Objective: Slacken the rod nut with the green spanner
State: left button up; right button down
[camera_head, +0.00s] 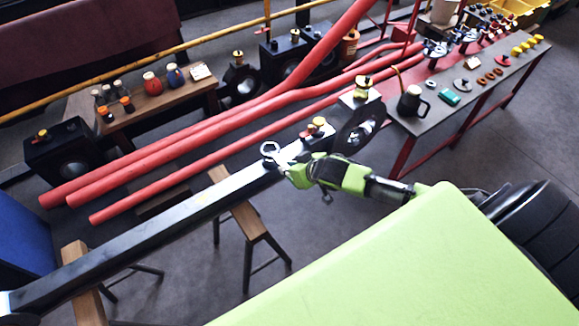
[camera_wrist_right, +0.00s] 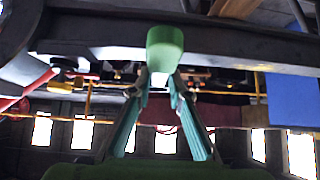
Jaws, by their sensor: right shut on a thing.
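My right gripper (camera_head: 298,172) is shut on the green spanner, close above the dark rod (camera_head: 150,235) near its upper right end. The spanner's pale metal head (camera_head: 269,149) juts out left of the fingers, over the rod. In the right wrist view, the spanner's green handle end (camera_wrist_right: 164,50) stands between the two fingertips (camera_wrist_right: 160,85), with the rod behind it. Small yellow and red fittings (camera_head: 318,126) sit at the rod's upper right end. I cannot pick out the rod nut or tell whether the spanner's jaw is around it. My left gripper is not in view.
The rod rests on wooden trestles (camera_head: 240,215). Long red pipes (camera_head: 140,170) run behind it. A bench (camera_head: 430,122) with a dark mug (camera_head: 410,101) and small parts stands at the right. A wooden table (camera_head: 160,103) with bottles stands behind. A green surface (camera_head: 420,265) fills the front.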

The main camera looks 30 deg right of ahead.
jog(key=shift+a+r, duration=0.1)
jog(key=shift+f, duration=0.55)
jog(key=shift+f, duration=0.15)
dwell(0.4)
jog(key=shift+f+b, duration=0.65)
jog(key=shift+b, duration=0.05)
jog(key=shift+f, duration=0.35)
jog(key=shift+f+b, duration=0.3)
jog(key=shift+b, duration=0.05)
